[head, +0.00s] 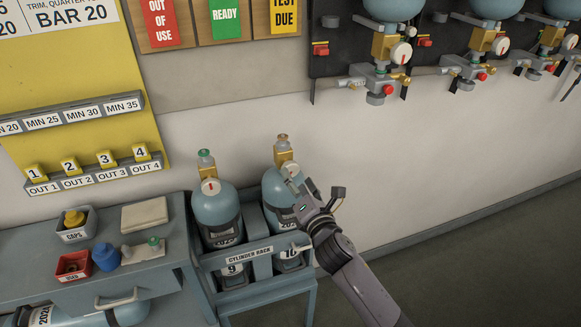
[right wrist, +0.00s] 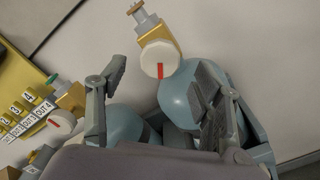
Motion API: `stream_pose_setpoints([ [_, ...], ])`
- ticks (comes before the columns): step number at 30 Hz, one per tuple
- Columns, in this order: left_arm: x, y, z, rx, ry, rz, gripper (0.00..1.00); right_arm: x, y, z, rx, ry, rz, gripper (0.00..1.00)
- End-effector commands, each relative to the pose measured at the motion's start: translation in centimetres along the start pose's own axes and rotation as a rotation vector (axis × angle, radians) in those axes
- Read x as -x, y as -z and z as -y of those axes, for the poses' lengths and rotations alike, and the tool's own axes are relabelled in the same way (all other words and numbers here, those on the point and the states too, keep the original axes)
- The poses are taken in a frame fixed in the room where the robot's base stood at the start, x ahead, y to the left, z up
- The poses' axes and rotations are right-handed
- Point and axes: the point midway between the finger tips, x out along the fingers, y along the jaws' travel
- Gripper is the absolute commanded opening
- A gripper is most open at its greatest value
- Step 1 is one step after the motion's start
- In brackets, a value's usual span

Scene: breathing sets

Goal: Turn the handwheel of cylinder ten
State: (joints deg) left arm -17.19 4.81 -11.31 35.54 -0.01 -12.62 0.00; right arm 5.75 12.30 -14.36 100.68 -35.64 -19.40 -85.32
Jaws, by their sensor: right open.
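Cylinder ten (head: 275,188) is a blue-grey bottle standing upright on the right side of the cylinder rack (head: 240,258). Its brass valve (head: 283,158) carries a small tan handwheel (head: 282,138) on top. In the right wrist view the handwheel (right wrist: 136,9) is at the top edge, above a white gauge (right wrist: 158,59) with a red mark. My right gripper (head: 318,192) is open, in front of the cylinder's right shoulder and below the handwheel. Its fingers (right wrist: 162,72) are spread, with the cylinder's shoulder showing between them; I see no grip on the handwheel. My left gripper is not in view.
Cylinder nine (head: 215,207), with a green handwheel (head: 204,152), stands close on the left. A bench (head: 95,265) with small bins is further left. Wall-mounted regulators (head: 380,75) hang at upper right. The floor (head: 480,255) at right is clear.

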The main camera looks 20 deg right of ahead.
Motion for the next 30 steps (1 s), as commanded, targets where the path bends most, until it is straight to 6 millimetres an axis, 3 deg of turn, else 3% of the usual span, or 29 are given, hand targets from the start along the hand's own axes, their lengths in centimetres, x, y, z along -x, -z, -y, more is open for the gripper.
stream_pose_setpoints([
  [3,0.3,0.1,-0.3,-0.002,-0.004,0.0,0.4,-2.5,-0.1,-0.1,-0.003,0.0,0.001,0.6],
  [9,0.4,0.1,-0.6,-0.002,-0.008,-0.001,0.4,-4.9,0.0,0.0,-0.002,0.0,0.001,0.6],
  [21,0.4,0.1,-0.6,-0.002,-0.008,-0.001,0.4,-5.6,0.0,0.0,-0.002,0.0,0.0,0.6],
  [30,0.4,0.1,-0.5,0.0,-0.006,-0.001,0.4,-5.5,0.0,0.0,-0.002,0.0,0.0,0.4],
])
